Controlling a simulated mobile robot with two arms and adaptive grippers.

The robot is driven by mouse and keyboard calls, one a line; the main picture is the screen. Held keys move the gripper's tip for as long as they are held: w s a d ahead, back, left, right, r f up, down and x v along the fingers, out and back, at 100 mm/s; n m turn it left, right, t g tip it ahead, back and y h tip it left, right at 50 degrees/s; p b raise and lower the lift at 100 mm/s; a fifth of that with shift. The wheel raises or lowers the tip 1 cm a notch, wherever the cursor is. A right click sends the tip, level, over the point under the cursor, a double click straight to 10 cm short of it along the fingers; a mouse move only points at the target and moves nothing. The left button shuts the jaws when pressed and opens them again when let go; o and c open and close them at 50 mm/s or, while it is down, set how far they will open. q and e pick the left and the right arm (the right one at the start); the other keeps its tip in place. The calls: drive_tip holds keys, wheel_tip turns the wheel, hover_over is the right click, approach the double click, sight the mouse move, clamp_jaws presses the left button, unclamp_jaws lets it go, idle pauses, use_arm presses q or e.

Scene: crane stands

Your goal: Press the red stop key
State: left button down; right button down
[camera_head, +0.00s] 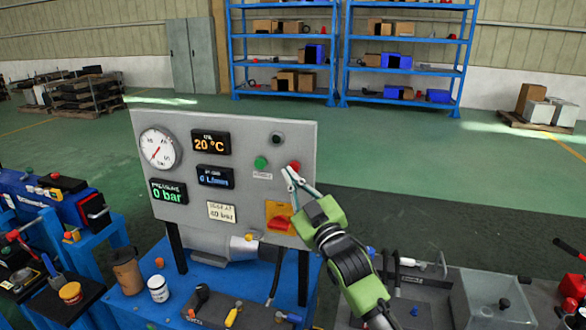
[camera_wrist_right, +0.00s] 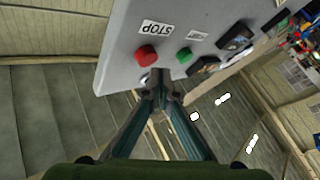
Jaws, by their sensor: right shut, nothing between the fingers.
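The red stop key (camera_head: 295,165) is a round button on the upper right of the grey control panel (camera_head: 235,130). In the right wrist view the red key (camera_wrist_right: 146,54) sits beside an upside-down STOP label (camera_wrist_right: 156,28). A green button (camera_head: 260,162) is to its left on the panel. My right gripper (camera_head: 289,174) is shut and empty. Its tips show just below the red key in the head view, partly overlapping it. In the right wrist view the tips (camera_wrist_right: 159,79) are also close to the key. I cannot tell whether they touch. My left gripper is not in view.
The panel also carries a round gauge (camera_head: 159,148), lit displays, a black knob (camera_head: 277,139) and an orange-and-red switch (camera_head: 280,217) below the gripper. A brown cup (camera_head: 127,270) and tools are on the blue bench. Floor behind the panel is clear.

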drive_tip(key=s+p, duration=0.1)
drive_tip(key=s+a, duration=0.1)
drive_tip(key=s, duration=0.1)
drive_tip(key=s+p, duration=0.1)
drive_tip(key=shift+s+a+p, duration=0.25)
drive_tip(key=shift+s+p, duration=0.05)
drive_tip(key=shift+s, duration=0.05)
idle(0.5)
